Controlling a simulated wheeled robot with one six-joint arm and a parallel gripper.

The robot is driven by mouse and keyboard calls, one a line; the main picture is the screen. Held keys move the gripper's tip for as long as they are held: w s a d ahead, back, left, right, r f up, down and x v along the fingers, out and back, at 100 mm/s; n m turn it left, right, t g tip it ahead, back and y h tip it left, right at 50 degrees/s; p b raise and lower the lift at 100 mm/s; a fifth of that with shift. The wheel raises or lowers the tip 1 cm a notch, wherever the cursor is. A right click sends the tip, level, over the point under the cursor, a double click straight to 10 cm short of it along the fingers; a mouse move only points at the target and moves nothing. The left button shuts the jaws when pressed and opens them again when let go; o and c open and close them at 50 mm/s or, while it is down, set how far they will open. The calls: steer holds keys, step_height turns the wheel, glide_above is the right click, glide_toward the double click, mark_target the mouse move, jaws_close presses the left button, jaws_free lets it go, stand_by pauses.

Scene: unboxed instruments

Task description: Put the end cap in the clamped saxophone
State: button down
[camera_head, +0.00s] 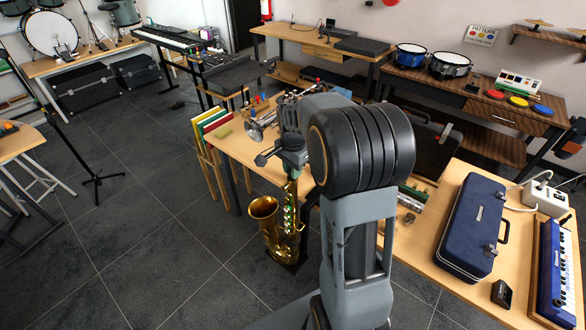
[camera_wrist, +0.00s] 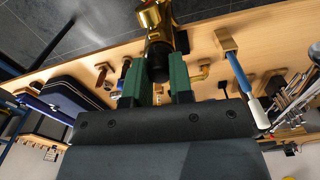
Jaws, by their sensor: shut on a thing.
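The brass saxophone (camera_head: 266,222) hangs upright at the front edge of the workbench in the head view, bell facing up. In the wrist view its brass end (camera_wrist: 158,18) shows beyond my fingertips. My gripper (camera_wrist: 158,82) has green fingers shut on a short black cylinder, the end cap (camera_wrist: 158,62). The cap lies in line with the brass end and appears close to or against it; I cannot tell if it is seated. In the head view my arm hides much of this area, and the clamp's grip on the saxophone is not clear.
A blue and white handled tool (camera_wrist: 240,76) lies right of my fingers. The dark floor (camera_head: 150,230) to the left is mostly clear.

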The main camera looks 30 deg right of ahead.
steer(key=c, duration=0.9)
jaws_free()
steer(key=shift+r, duration=0.15)
steer(key=shift+c, duration=0.3)
steer(key=shift+r+p, duration=2.35)
steer(key=shift+r, duration=0.55)
